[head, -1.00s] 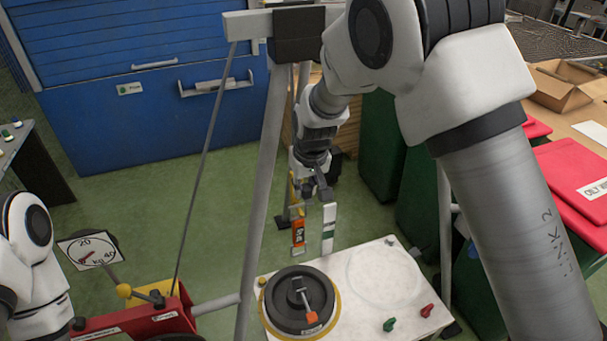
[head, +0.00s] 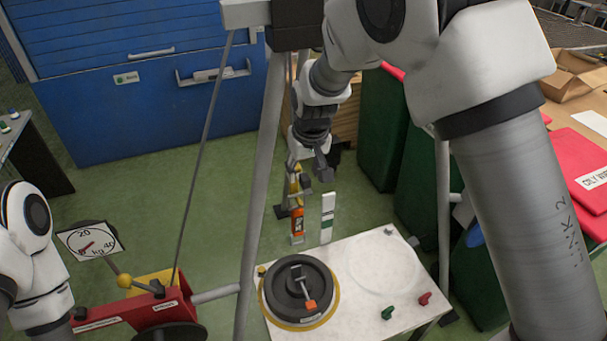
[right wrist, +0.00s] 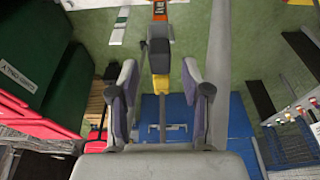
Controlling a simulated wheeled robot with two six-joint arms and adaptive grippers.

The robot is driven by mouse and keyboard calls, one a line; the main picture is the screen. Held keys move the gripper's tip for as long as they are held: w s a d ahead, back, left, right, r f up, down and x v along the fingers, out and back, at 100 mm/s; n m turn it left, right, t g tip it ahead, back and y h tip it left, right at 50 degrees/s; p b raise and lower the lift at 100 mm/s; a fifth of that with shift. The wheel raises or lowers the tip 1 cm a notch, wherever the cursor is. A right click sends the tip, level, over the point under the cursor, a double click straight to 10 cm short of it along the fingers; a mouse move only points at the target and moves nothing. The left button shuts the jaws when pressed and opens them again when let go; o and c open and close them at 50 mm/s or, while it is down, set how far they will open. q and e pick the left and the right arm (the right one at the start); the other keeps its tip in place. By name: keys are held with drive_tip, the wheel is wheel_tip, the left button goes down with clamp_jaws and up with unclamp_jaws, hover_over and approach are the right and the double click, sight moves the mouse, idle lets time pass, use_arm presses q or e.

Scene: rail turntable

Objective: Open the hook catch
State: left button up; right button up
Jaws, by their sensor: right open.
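A hanging piece with a yellow body (head: 294,183) and an orange labelled block (head: 297,222) below it is by my right gripper. I cannot make out a hook or its latch clearly. In the right wrist view the yellow part (right wrist: 160,86) and a dark grey block (right wrist: 159,52) lie in line with the gap between the fingers. My right gripper (head: 312,176) is open, its two fingers (right wrist: 160,75) apart on either side of that line. Whether they touch anything is unclear. My left arm is at the left edge; its gripper is out of view.
A white table (head: 345,252) bears a black round weight (head: 283,283) with an orange-tipped lever, plus green and red knobs. A white strip with green marks (head: 327,216) stands behind. Grey tripod legs (head: 262,170) flank the arm. A dial (head: 90,242) is at left.

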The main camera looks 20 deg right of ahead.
sight(308, 191)
drive_tip(key=v, duration=0.9)
drive_tip(key=shift+r, duration=0.35)
drive_tip(key=shift+s, duration=0.1)
